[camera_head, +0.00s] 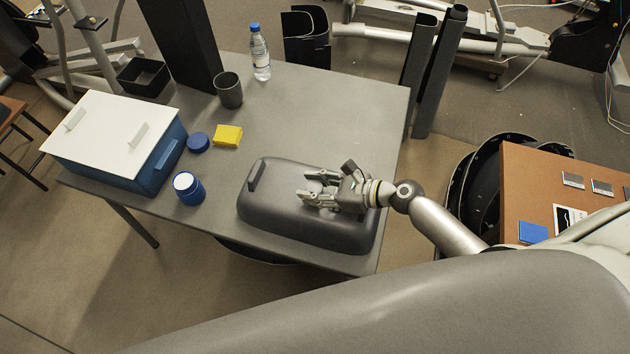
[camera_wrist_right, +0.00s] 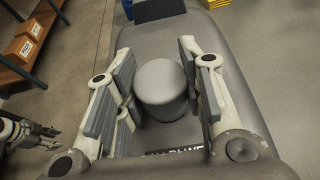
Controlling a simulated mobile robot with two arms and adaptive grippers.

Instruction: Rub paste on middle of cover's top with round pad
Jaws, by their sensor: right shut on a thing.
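The dark grey cover (camera_head: 300,227) lies on the table with its rounded top up. A raised block (camera_head: 257,176) stands at its left end; the block also shows in the right wrist view (camera_wrist_right: 160,10). My right gripper (camera_head: 312,189) is over the middle of the cover's top. It is shut on the round pad (camera_wrist_right: 162,88), a grey cylinder between its fingers. The pad's underside, and any contact with the cover, are hidden. An open blue jar (camera_head: 189,190) shows white paste inside. What appears to be my left gripper (camera_wrist_right: 28,132) is at the wrist view's left edge, its jaws unclear.
A blue lid (camera_head: 198,142) and yellow sponge (camera_head: 228,136) lie behind the jar. A blue box with a white lid (camera_head: 105,135) stands at the left. A cup (camera_head: 229,91) and bottle (camera_head: 261,55) stand at the back. The grey table (camera_head: 340,110) is clear behind the cover.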

